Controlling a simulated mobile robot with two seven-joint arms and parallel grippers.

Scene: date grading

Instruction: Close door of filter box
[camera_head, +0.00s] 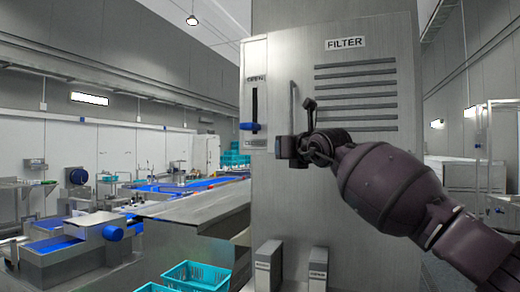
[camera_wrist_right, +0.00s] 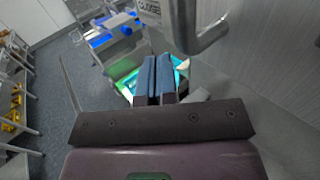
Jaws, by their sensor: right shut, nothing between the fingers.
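The grey filter box door (camera_head: 350,200) carries a FILTER label (camera_head: 346,43) and several dark vent slots. The door looks about flush with the box, but I cannot tell whether a small gap remains. Its upright metal bar handle (camera_head: 293,105) is on the left side; a handle (camera_wrist_right: 200,35) also shows close up in the right wrist view. My right gripper (camera_head: 285,147) is at the handle's lower end, in front of the door. Its fingers (camera_wrist_right: 156,80) are shut together and empty; I cannot tell whether they touch anything. My left gripper is not in view.
Left of the door is a slider with a blue knob (camera_head: 250,126), low in its slot between the OPEN and lower labels. Below are two small grey boxes (camera_head: 318,268). Teal crates (camera_head: 196,275) and a steel table (camera_head: 205,212) stand at left.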

